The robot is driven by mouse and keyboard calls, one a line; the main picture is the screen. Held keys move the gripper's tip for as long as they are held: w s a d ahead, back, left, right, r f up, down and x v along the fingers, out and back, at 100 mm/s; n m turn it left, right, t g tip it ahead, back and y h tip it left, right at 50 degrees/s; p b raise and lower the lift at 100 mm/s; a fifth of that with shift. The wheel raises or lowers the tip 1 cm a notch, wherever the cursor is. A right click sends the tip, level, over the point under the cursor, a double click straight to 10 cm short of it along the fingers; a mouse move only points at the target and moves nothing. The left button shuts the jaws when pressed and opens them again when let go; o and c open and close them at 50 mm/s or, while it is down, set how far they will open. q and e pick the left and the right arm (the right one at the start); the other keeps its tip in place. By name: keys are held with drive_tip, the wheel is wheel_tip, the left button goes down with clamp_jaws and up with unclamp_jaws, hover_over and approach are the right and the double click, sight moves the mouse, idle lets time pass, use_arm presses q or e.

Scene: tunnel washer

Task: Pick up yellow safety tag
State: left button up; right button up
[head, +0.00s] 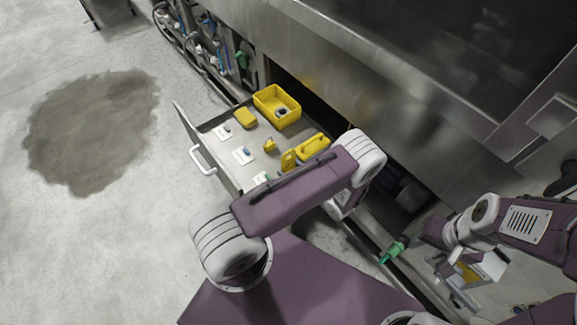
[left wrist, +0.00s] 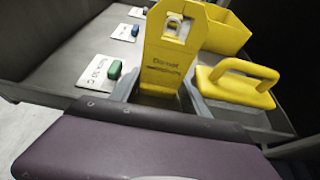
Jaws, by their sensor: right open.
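The yellow safety tag (left wrist: 168,60) stands upright in the left wrist view, with dark printing and a metal shackle in the opening at its top. In the head view the tag (head: 289,160) is in the open drawer (head: 210,160), partly behind my left arm. My left gripper (left wrist: 162,92) is open, with one grey finger on each side of the tag's lower end; I cannot tell if they touch it. My left gripper is hidden by its arm in the head view. My right gripper (head: 466,268) is open at the lower right, away from the drawer.
The drawer also holds a yellow bin (head: 290,118), a yellow block (head: 245,118), a yellow handled piece (left wrist: 245,84) right of the tag, and white cards (left wrist: 98,76) with small coloured pieces. The steel machine (head: 400,80) rises behind. The floor at left is clear, with a dark stain (head: 90,130).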

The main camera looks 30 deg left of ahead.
sight(289, 161)
use_arm(q)
drive_tip(key=c, duration=0.6)
drive_tip(key=shift+r, duration=0.25)
wheel_tip(289, 161, up, 4)
drive_tip(key=shift+r+p, duration=0.15)
drive_tip(key=shift+p, duration=0.95)
drive_tip(key=w+d+r, duration=0.1)
drive_tip(key=d+r, duration=0.1)
drive_tip(key=d, duration=0.1)
drive_tip(key=w+d+r, duration=0.1)
drive_tip(key=d+r, duration=0.1)
drive_tip(key=d, duration=0.2)
drive_tip(key=d+r+p, duration=0.1)
drive_tip(key=d+r, duration=0.1)
drive_tip(key=d, duration=0.2)
drive_tip(key=shift+w+d+r, duration=0.1)
drive_tip(key=shift+w+d, duration=0.1)
drive_tip(key=shift+w, duration=0.2)
